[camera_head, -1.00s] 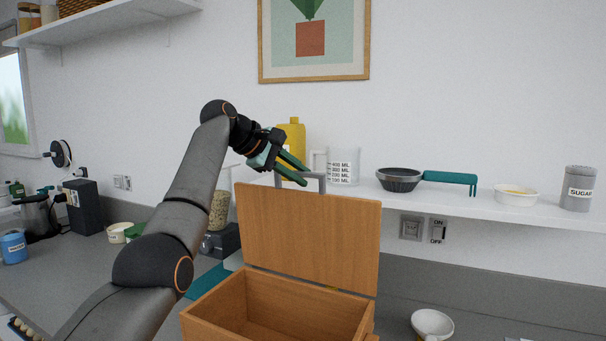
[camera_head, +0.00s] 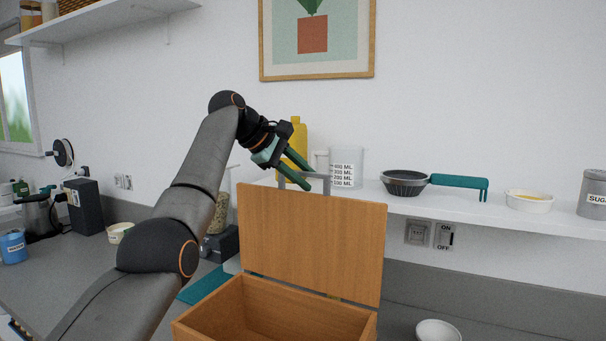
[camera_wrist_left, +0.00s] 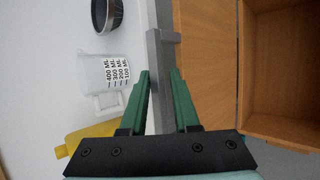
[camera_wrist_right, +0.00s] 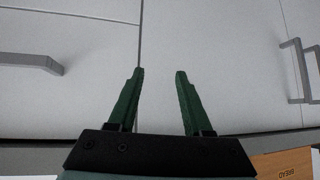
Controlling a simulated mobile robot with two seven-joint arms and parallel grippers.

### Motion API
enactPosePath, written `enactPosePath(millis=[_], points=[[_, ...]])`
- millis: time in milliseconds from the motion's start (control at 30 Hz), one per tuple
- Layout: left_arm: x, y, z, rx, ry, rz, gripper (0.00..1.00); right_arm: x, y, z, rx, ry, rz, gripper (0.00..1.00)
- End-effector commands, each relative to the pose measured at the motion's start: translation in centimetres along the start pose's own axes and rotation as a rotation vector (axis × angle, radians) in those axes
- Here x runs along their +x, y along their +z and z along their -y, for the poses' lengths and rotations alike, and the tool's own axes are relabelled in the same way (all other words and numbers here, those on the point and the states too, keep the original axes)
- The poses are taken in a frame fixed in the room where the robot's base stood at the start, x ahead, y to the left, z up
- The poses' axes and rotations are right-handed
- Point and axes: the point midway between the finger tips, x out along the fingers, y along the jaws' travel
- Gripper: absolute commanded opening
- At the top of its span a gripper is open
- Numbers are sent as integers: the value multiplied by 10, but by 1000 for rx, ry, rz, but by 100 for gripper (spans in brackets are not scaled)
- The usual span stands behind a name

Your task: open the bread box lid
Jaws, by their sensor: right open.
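The wooden bread box (camera_head: 212,317) stands on the counter, its inside visible and empty as far as I can see. Its lid (camera_head: 312,238) stands up, tilted back toward the shelf, with a grey bar handle (camera_head: 326,186) at its top edge. My left gripper (camera_head: 310,180) is at this handle, its green fingers parted. In the left wrist view the handle (camera_wrist_left: 160,52) runs between the fingertips (camera_wrist_left: 160,72); I cannot tell whether they touch it. My right gripper (camera_wrist_right: 159,70) is open and empty, facing white cabinet fronts; a corner of the box (camera_wrist_right: 285,165) shows there.
A white bowl (camera_head: 438,331) is right of the box. Cabinet handles (camera_wrist_right: 30,62) show in the right wrist view.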

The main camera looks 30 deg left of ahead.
Motion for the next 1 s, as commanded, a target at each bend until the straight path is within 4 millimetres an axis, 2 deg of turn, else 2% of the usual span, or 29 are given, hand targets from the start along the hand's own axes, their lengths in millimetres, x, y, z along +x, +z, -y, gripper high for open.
enactPosePath(millis=[300,433,567,800,1000], points=[[0,0,0,2,0,-1,38,0,1,0,0,0,1,50],[-9,-1,0,2,4,-2,38,2,3,0,0,0,1,50],[-32,-1,0,3,8,-3,38,6,8,0,0,0,1,50],[-86,0,-1,2,8,-2,38,9,11,-1,0,0,2,50],[-117,1,-1,2,6,0,38,8,10,-1,0,0,2,50]])
